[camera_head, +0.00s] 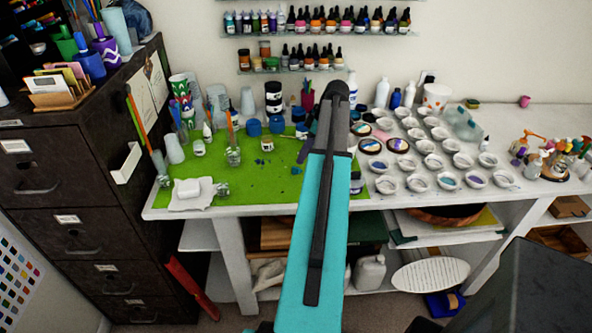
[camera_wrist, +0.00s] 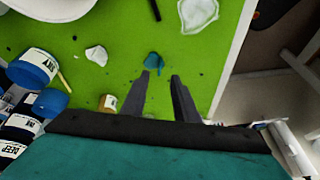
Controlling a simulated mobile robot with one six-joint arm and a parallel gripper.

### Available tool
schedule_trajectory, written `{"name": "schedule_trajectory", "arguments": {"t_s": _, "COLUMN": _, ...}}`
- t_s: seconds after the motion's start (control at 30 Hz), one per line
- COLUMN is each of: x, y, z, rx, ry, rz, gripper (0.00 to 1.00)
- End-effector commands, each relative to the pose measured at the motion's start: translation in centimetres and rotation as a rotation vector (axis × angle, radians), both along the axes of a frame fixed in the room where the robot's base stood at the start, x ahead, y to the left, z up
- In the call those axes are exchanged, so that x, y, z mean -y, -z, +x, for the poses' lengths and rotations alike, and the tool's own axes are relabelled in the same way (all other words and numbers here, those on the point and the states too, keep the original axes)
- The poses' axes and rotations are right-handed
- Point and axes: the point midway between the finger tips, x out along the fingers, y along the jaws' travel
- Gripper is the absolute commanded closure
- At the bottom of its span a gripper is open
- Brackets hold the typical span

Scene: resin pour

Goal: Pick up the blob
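A small blue-teal blob (camera_wrist: 153,61) lies on the green mat (camera_wrist: 120,25) in the wrist view, just beyond my fingertips and nearer the left finger. My gripper (camera_wrist: 161,75) is open, its two dark fingers apart with nothing held between them. I cannot tell how high the fingertips are above the mat. In the head view, a small blue piece (camera_head: 296,170) lies on the mat left of my arm; it looks like the same blob. My arm covers the right part of the mat there, and the fingers are not clearly seen.
White-labelled jars with blue lids (camera_wrist: 33,68) crowd the left of the wrist view. A white piece (camera_wrist: 97,55) and a pale cup-like thing (camera_wrist: 197,14) lie beyond the blob. In the head view, many small white cups (camera_head: 446,180) stand right of my arm; shelves of bottles hang behind.

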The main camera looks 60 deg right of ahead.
Motion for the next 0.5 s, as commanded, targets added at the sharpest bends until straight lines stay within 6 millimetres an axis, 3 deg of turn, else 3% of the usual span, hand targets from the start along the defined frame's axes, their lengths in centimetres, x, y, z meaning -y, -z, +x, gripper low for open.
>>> {"name": "schedule_trajectory", "arguments": {"t_s": 0.23, "x": -0.2, "y": 0.6, "z": 0.2, "rx": -0.001, "ry": -0.001, "rz": 0.002, "gripper": 0.73}}
{"name": "schedule_trajectory", "arguments": {"t_s": 0.5, "x": -0.6, "y": 2.6, "z": 0.9, "rx": -0.001, "ry": -0.001, "rz": 0.003, "gripper": 0.73}}
